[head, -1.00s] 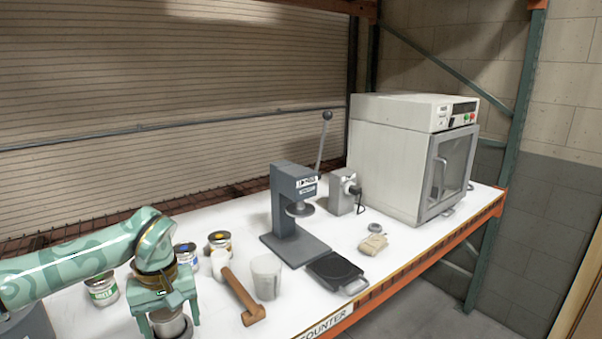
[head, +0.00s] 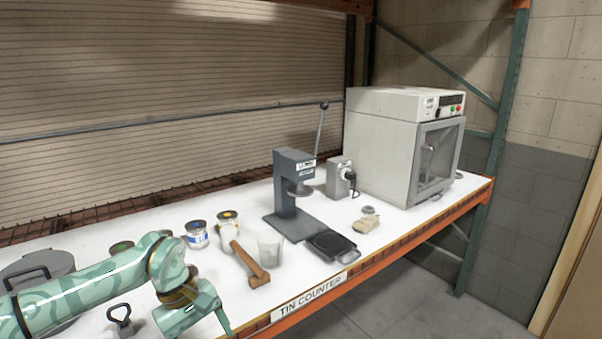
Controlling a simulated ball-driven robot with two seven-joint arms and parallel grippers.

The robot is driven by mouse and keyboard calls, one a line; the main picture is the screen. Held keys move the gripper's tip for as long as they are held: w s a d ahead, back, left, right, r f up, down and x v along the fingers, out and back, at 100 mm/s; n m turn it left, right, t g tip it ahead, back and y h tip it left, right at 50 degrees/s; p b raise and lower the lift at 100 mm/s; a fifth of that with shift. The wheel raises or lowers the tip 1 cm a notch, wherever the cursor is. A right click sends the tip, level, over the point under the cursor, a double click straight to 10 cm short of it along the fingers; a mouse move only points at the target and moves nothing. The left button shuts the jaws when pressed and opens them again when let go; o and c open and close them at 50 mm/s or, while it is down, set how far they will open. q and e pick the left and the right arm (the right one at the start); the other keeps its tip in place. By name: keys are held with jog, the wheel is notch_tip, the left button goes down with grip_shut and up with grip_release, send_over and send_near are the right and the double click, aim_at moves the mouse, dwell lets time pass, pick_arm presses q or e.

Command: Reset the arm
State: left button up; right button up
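My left arm comes in from the lower left of the head view. Its gripper (head: 205,325) is low over the front left of the white counter (head: 190,262), left of a wooden mallet (head: 249,263). One finger points down and to the right. The rest of the gripper is turned away or cut off by the lower edge, so I cannot tell its opening or whether it holds anything. My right gripper is not in view.
A blue-labelled tin (head: 197,235) and a yellow-labelled tin (head: 228,222) stand behind the arm. A clear beaker (head: 270,248), a grey press (head: 288,185) and a white oven (head: 405,145) are to the right. A grey lidded pot (head: 45,265) stands left.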

pick_arm(q)
jog(key=d+f+n+t+h, duration=0.5)
jog(key=d+f+n+h, duration=0.55)
jog(key=n, duration=0.85)
jog(key=s+a+f+n+t+y, duration=0.2)
jog(key=a+f+n+t+y, duration=0.15)
jog(key=f+n, duration=0.55)
jog(key=s+a+f+n+t+y, duration=0.2)
jog(key=a+f+n+t, duration=0.2)
jog(key=f+n, duration=0.55)
jog(key=s+a+f+n+g+y, duration=0.2)
jog(key=s+a+f+n+y, duration=0.15)
jog(key=s+f+n, duration=0.45)
jog(key=s+a+f+n+g+y, duration=0.2)
jog(key=s+a+f+n+y, duration=0.3)
jog(key=s, duration=0.6)
jog(key=s+f+n+g, duration=0.3)
jog(key=s+n, duration=0.1)
jog(key=s, duration=0.8)
jog(key=s+a+f+n+g, duration=0.1)
jog(key=s+f+n+g, duration=0.2)
jog(key=s, duration=0.9)
jog(key=shift+a+f+n, duration=0.2)
jog(key=shift+f+n, duration=0.3)
jog(key=shift+n, duration=0.55)
jog(key=shift+s, duration=0.1)
